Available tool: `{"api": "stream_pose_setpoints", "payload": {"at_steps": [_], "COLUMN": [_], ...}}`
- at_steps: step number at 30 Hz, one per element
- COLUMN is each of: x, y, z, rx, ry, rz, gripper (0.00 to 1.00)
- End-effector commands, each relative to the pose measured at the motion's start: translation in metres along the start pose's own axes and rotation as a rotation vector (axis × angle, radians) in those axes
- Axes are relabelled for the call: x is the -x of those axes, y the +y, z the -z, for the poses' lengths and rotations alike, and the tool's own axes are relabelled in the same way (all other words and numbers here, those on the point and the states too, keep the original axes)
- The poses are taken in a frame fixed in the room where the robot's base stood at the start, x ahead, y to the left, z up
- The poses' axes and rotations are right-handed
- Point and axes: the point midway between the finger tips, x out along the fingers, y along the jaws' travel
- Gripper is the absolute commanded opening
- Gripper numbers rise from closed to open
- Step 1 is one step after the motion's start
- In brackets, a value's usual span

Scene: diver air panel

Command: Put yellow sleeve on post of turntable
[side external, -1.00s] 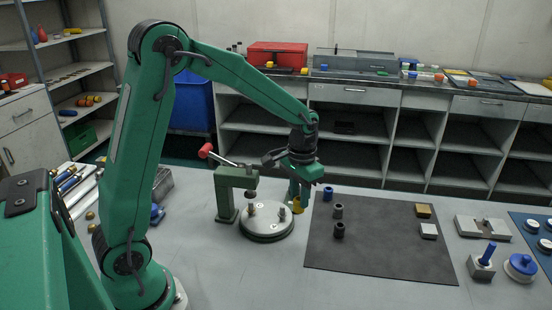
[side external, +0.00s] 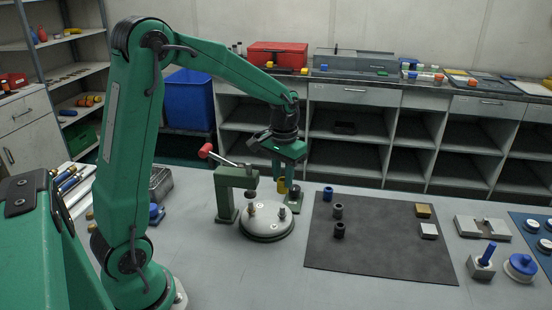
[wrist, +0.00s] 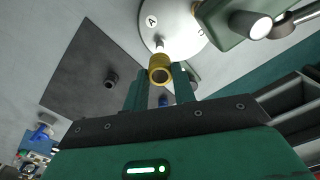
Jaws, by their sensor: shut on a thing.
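My gripper (side external: 283,174) is shut on the yellow sleeve (side external: 281,184), which hangs between the fingertips in the side view. In the wrist view the sleeve (wrist: 160,69) shows its open end between the two green fingers. The sleeve is above and behind the turntable (side external: 266,228), a round pale grey plate on a dark base. In the wrist view a post (wrist: 159,44) shows just beyond the sleeve, near a letter A. The sleeve appears clear of the posts.
A green toggle clamp (side external: 227,190) with a red handle stands left of the turntable and reaches over it. A green stand (side external: 294,200) is behind.

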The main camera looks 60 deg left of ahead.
Motion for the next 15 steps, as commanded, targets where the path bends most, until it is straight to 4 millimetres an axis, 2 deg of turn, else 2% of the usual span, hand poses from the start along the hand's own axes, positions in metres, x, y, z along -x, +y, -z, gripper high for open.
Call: {"api": "stream_pose_setpoints", "payload": {"at_steps": [15], "x": [-0.036], "y": [0.000], "z": [0.000], "rx": [-0.001], "ry": [-0.002], "rz": [0.000], "gripper": [0.06]}}
